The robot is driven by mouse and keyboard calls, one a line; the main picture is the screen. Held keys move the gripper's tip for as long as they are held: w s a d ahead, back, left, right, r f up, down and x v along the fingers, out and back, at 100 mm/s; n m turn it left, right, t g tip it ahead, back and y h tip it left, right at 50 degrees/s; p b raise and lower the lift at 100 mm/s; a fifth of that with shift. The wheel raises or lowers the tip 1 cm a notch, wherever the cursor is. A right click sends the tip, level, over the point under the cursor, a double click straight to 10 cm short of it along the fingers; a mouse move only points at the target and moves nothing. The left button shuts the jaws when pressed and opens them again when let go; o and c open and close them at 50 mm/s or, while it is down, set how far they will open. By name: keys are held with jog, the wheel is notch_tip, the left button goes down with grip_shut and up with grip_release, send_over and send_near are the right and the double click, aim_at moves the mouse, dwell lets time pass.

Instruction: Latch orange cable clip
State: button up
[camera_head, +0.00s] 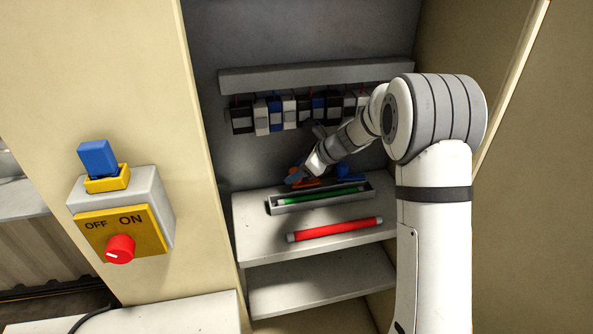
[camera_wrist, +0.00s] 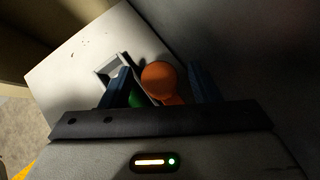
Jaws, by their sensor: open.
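The orange cable clip (camera_head: 307,183) shows only in part in the head view, at the back of the upper shelf behind a grey tray. In the wrist view the orange clip (camera_wrist: 160,78) has a round top and lies between the two fingers. My gripper (camera_wrist: 162,82) is open, with one dark blue finger on each side of the clip and gaps to both. In the head view my gripper (camera_head: 298,178) points down and left over the clip and hides part of it. I cannot tell whether the clip is latched.
The grey tray (camera_head: 275,209) holds a green tube (camera_head: 318,197). A red tube (camera_head: 335,230) lies in front on the shelf (camera_head: 255,240). A blue piece (camera_head: 344,171) is right of my gripper. A row of modules (camera_head: 290,111) hangs above. A switch box (camera_head: 120,210) is at left.

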jog(key=shift+w+a+f, duration=0.1)
jog(key=shift+a+f, duration=0.15)
jog(key=shift+f, duration=0.05)
jog(key=shift+c, duration=0.5)
grip_shut()
